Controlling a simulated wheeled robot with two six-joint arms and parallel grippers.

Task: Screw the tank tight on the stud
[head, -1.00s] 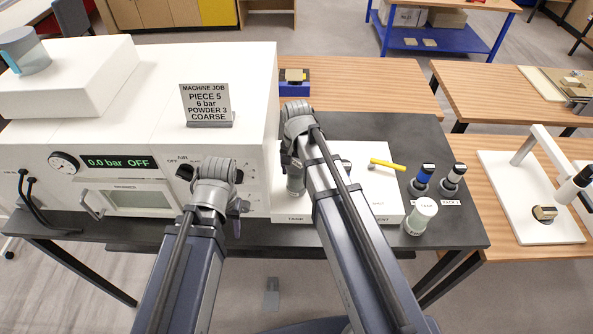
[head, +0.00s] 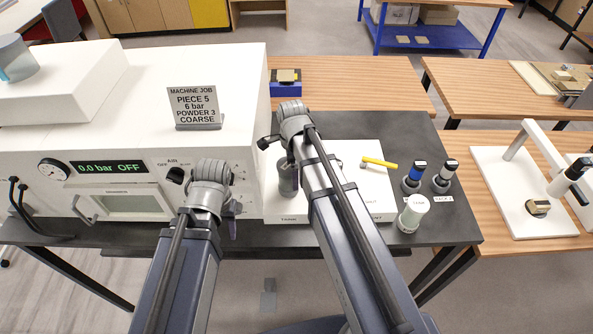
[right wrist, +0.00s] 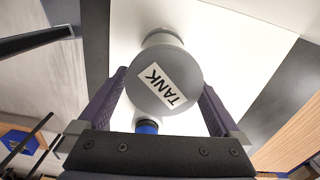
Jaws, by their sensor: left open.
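The grey tank (head: 288,181) stands upright at the left end of the white board, partly behind my right arm. In the right wrist view its round grey face with a "TANK" label (right wrist: 166,84) lies between the two fingers of my right gripper (right wrist: 165,82). The fingertips meet its edges on both sides, so the gripper looks shut on it. The stud is not visible. In the head view my right gripper is mostly hidden by its own arm. My left gripper (head: 230,228) is open and empty in front of the white machine, left of the tank.
The white machine (head: 225,75) stands close on the left.

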